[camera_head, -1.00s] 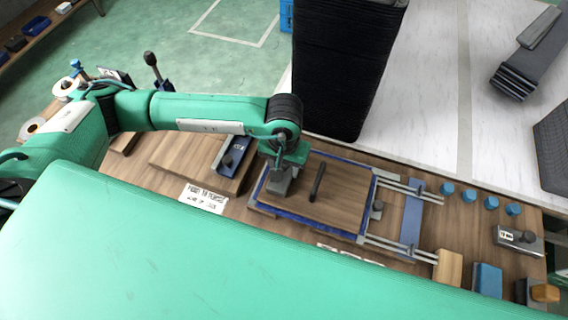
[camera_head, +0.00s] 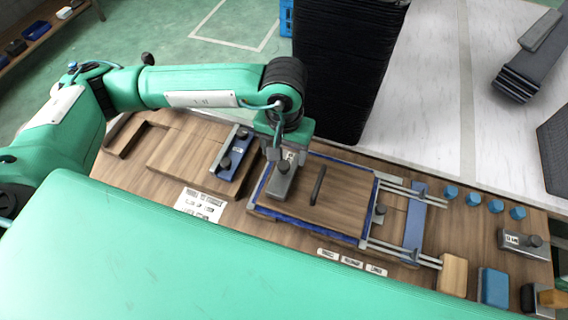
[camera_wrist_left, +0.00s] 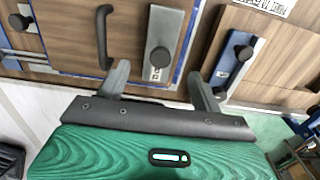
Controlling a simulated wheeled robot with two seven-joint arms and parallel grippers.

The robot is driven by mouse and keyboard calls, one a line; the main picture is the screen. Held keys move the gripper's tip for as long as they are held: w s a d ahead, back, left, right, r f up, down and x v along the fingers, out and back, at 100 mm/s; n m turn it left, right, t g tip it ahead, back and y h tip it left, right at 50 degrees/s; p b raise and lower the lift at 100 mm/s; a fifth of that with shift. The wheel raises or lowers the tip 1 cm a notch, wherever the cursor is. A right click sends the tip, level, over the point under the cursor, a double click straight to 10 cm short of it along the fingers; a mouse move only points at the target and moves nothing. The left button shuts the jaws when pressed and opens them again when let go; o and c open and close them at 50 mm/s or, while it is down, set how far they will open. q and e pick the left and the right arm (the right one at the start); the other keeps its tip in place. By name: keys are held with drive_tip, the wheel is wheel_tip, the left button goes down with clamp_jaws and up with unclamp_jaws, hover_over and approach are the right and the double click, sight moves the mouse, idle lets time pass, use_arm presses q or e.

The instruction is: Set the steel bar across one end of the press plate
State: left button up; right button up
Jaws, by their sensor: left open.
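The press plate (camera_head: 335,202) is a wooden panel with a black bar handle (camera_head: 318,185), lying in a blue-edged frame. The steel bar (camera_head: 281,184), grey with a black knob, lies across the plate's left end. In the wrist view the steel bar (camera_wrist_left: 166,30) lies flat beside the handle (camera_wrist_left: 103,40), its labelled end toward my gripper. My left gripper (camera_head: 281,155) is open above the far end of the bar. In the wrist view the fingers (camera_wrist_left: 159,80) stand apart on either side of the bar's line, with nothing between them. My right gripper is not in view.
A blue strip with black knobs (camera_head: 231,153) lies left of the plate. Rails and a blue crossbar (camera_head: 414,222) are at its right. Another grey knobbed block (camera_head: 522,242) and several blue knobs stand farther right. A tall black stack (camera_head: 345,70) rises behind the bench.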

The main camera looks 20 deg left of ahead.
sight(284, 164)
use_arm(q)
wheel_tip(284, 164, up, 4)
drive_tip(key=shift+f+b, duration=0.2)
drive_tip(key=shift+b, duration=0.1)
drive_tip(key=shift+r, duration=0.25)
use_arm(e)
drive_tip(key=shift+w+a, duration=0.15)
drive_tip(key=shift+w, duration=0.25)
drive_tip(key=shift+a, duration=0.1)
